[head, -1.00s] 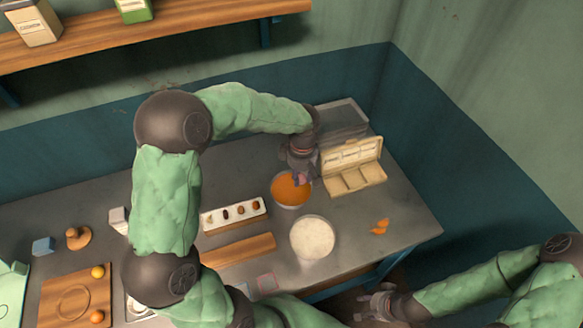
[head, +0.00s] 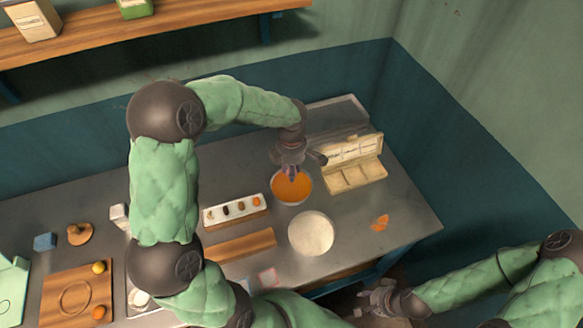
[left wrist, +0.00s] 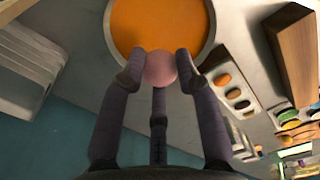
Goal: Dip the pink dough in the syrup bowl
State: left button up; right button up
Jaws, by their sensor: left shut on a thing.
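The syrup bowl (head: 291,190) holds orange syrup and stands on the grey table; it also shows at the top of the left wrist view (left wrist: 160,22). My left gripper (head: 291,170) is over the back part of the bowl, pointing down. In the left wrist view, its fingers (left wrist: 160,75) are shut on the round pink dough (left wrist: 160,68). The dough appears in front of the syrup near the bowl's rim; I cannot tell whether it touches the syrup. My right gripper (head: 378,299) is off the table's front edge at the lower right, and its fingers are too small to judge.
A bowl of white contents (head: 312,233) stands in front of the syrup bowl. A white tray with small pieces (head: 235,210) is to the left. An open cream box (head: 353,175) is to the right.

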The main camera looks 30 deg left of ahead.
aim_at(291, 191)
pick_arm(q)
jog(key=shift+f+b, duration=0.75)
jog(key=shift+f, duration=0.8)
jog(key=shift+f+b, duration=2.45)
jog(key=shift+f, duration=0.4)
jog(key=shift+f+b, duration=0.25)
jog(key=shift+b, duration=0.25)
jog(key=shift+r, duration=0.2)
jog(key=shift+r+p, duration=2.2)
jog(key=shift+r, duration=1.4)
jog(key=shift+r+p, duration=1.2)
jog(key=shift+r, duration=0.8)
